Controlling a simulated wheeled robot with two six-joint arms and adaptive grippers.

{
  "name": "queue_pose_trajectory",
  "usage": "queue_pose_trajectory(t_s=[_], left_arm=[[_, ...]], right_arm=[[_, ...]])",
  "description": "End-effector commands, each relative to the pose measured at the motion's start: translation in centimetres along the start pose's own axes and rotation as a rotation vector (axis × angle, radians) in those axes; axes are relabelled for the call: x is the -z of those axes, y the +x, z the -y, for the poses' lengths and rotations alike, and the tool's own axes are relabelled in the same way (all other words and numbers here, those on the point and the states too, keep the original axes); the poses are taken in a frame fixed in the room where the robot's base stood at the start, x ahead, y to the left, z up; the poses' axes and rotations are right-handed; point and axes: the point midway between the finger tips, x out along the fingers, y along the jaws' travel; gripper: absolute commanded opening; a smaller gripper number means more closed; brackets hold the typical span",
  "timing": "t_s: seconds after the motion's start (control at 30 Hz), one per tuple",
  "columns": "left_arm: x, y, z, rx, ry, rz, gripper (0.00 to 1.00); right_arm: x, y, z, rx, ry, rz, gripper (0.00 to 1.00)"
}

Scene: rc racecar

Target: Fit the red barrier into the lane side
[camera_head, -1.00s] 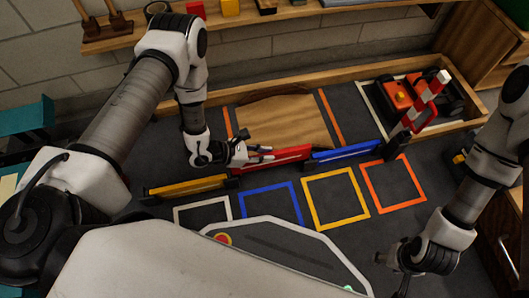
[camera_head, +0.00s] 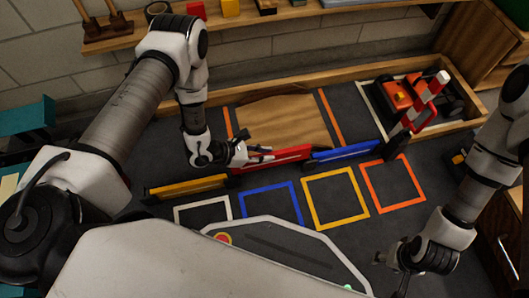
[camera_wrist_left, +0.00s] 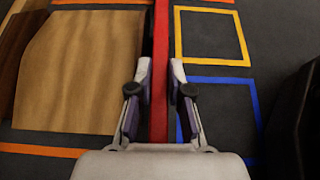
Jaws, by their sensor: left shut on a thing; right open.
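The red barrier (camera_head: 280,158) stands in the row between the yellow barrier (camera_head: 188,187) on its left and the blue barrier (camera_head: 345,151) on its right. My left gripper (camera_head: 262,155) is at the red barrier's left part. In the left wrist view the red barrier (camera_wrist_left: 160,80) runs lengthwise between the two fingers of my left gripper (camera_wrist_left: 160,85), which is shut on it. I cannot tell whether its lower edge is fully seated, as its base is partly hidden. My right gripper (camera_head: 392,264) is open and empty at the lower right, away from the barriers.
A wooden ramp (camera_head: 285,122) lies behind the barriers. A red-and-white striped gate (camera_head: 425,105) stands at the right end, near an orange car (camera_head: 398,94). Coloured squares, such as the yellow square (camera_head: 336,198), mark the floor in front. A console (camera_head: 290,240) is nearest.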

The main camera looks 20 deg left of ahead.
Motion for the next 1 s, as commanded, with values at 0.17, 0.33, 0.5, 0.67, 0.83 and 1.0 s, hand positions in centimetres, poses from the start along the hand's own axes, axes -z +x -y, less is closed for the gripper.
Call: queue_pose_trajectory(t_s=[0.17, 0.33, 0.5, 0.67, 0.83, 1.0], left_arm=[[-0.1, 0.0, 0.0, 0.000, 0.000, 0.001, 0.00], [0.0, 0.0, 0.0, 0.000, 0.000, 0.001, 0.00], [0.1, 0.1, 0.0, 0.000, 0.000, 0.001, 0.00], [0.5, 0.3, 0.0, 0.000, 0.000, 0.001, 0.00], [0.9, 0.5, 0.0, 0.000, 0.001, 0.001, 0.00], [1.2, 0.7, 0.0, 0.000, 0.001, 0.001, 0.00]], right_arm=[[0.0, -0.3, 0.0, 0.000, 0.000, 0.000, 0.50], [0.0, -0.2, 0.0, 0.000, 0.000, 0.000, 0.50], [0.0, -0.1, 0.0, 0.000, -0.001, 0.001, 0.50], [0.0, 0.3, 0.0, 0.000, -0.001, 0.000, 0.50], [0.0, 0.6, 0.0, 0.000, 0.000, 0.000, 0.50], [0.0, 0.9, 0.0, 0.000, 0.001, -0.001, 0.50]])
